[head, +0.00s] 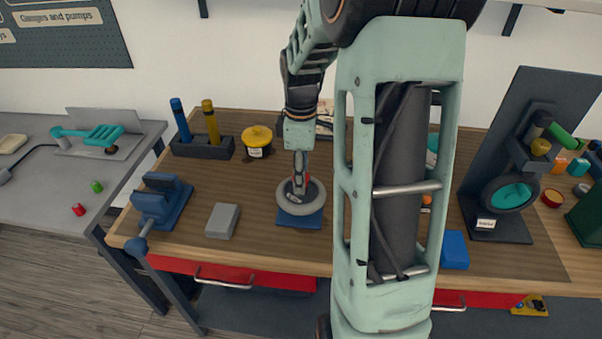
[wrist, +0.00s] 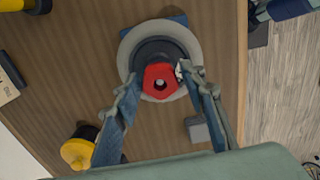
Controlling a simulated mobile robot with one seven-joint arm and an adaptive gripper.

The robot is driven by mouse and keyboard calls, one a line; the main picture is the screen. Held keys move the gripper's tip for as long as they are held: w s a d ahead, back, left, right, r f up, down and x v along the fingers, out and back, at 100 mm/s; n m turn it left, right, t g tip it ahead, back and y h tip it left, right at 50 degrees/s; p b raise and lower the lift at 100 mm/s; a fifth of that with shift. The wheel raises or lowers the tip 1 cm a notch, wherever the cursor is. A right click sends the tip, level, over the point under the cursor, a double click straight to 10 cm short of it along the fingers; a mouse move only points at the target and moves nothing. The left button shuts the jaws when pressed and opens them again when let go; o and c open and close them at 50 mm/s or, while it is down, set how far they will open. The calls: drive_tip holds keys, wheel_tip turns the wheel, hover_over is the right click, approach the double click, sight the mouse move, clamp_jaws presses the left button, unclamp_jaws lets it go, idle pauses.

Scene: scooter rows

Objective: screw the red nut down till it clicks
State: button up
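In the head view the wheel (head: 285,200) lies flat on a blue base (head: 300,221) on the wooden bench. My gripper (wrist: 158,80) is over the hub, its two fingers spread on either side of the nut. The right fingertip is close to the nut's edge; I cannot tell whether it touches. A gap shows at the left fingertip. In the head view my gripper (head: 299,186) points down at the hub and partly hides it.
A blue vise (head: 163,201) and a grey block (head: 222,221) stand left of the wheel. A yellow-lidded pot (head: 257,140) and a dark holder with blue and yellow handles (head: 203,147) are behind. A blue block (head: 454,250) and a dark stand (head: 497,228) are at right.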

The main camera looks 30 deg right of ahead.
drive_tip(key=c, duration=0.8)
drive_tip(key=o, duration=1.2)
drive_tip(key=shift+m, duration=0.4)
